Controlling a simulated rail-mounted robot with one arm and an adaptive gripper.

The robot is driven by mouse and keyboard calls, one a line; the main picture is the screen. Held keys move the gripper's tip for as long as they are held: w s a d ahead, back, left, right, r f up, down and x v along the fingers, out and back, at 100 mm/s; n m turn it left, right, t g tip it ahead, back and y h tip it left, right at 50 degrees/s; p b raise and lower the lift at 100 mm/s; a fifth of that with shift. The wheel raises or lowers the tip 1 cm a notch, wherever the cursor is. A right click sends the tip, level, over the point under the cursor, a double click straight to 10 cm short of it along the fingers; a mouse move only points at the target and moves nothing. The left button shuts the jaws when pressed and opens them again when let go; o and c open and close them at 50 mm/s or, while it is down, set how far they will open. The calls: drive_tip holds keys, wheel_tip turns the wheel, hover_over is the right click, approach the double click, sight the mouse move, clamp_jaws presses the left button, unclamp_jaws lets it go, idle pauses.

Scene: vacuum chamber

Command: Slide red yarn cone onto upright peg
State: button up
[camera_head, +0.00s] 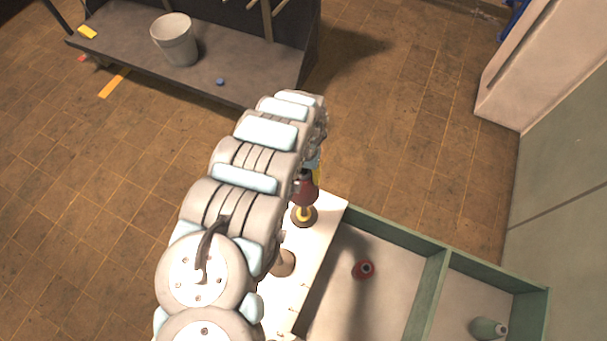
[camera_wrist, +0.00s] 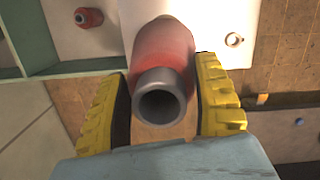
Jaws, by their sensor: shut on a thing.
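A dark red yarn cone (camera_head: 305,192) hangs at the end of my arm. In the wrist view the same red cone (camera_wrist: 165,50), with a grey hollow tube end, sits between the yellow fingers of my gripper (camera_wrist: 158,75), which is shut on it. In the head view a yellow upright post on a dark round base (camera_head: 303,217) stands just below the cone in the picture, on the white surface (camera_head: 325,210). Whether the cone is around the post or only above it, I cannot tell. The far side of the post is hidden from the wrist view.
A green-walled tray (camera_head: 437,285) holds another red cone (camera_head: 363,269) and a green one (camera_head: 488,328). A brown round object (camera_head: 284,263) stands beside my arm. A small ring (camera_wrist: 234,39) shows in the wrist view. A grey bench (camera_head: 235,65) carries a bucket (camera_head: 175,40).

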drive_tip(key=shift+f, duration=0.65)
idle(1.7)
drive_tip(key=shift+f+b, duration=1.8)
drive_tip(key=shift+f, duration=0.6)
idle(0.9)
drive_tip(key=shift+f+b, duration=1.55)
drive_tip(key=shift+f, duration=1)
